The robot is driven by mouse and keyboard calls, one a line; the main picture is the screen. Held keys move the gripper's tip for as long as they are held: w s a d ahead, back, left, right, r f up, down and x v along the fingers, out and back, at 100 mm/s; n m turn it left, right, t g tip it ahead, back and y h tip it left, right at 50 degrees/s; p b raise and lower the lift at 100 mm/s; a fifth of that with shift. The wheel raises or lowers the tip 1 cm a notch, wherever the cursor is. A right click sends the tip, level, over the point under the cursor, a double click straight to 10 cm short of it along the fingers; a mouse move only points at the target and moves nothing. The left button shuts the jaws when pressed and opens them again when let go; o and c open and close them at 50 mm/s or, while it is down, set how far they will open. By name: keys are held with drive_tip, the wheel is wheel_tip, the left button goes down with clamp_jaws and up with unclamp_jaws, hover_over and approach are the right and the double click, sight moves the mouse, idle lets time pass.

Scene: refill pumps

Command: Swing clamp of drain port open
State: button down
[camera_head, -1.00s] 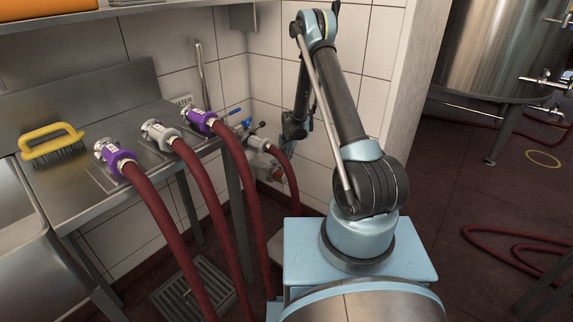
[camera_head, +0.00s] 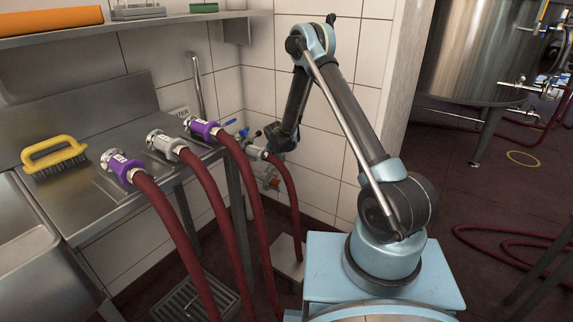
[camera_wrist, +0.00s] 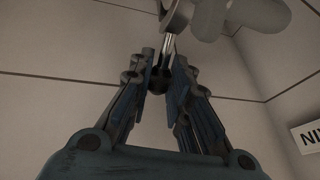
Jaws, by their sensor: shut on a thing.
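The drain port (camera_head: 257,153) is low on the wall past the counter's end, with a dark red hose hanging from it. My gripper (camera_head: 271,140) is close beside its upper right side in the head view. In the wrist view the fingers of my gripper (camera_wrist: 160,75) are closed around a dark round knob (camera_wrist: 158,84). A thin shiny rod (camera_wrist: 168,45) runs up from the knob to a pale metal body (camera_wrist: 205,15). This seems to be the clamp's handle. Whether the clamp is open or shut cannot be seen; my wrist and fingers partly cover it.
Three hoses with purple (camera_head: 120,168), grey (camera_head: 163,144) and purple (camera_head: 203,128) ends rest on the steel counter at left. A blue-handled valve (camera_head: 243,132) is left of my gripper. The tiled wall is close behind.

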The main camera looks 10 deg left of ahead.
drive_tip(key=shift+s, duration=0.1)
drive_tip(key=c, duration=1.5)
unclamp_jaws()
drive_tip(key=shift+r, duration=0.2)
drive_tip(key=v, duration=1.1)
drive_tip(key=shift+s+a+r, duration=0.1)
drive_tip(key=shift+s+r, duration=0.1)
drive_tip(key=shift+r, duration=0.05)
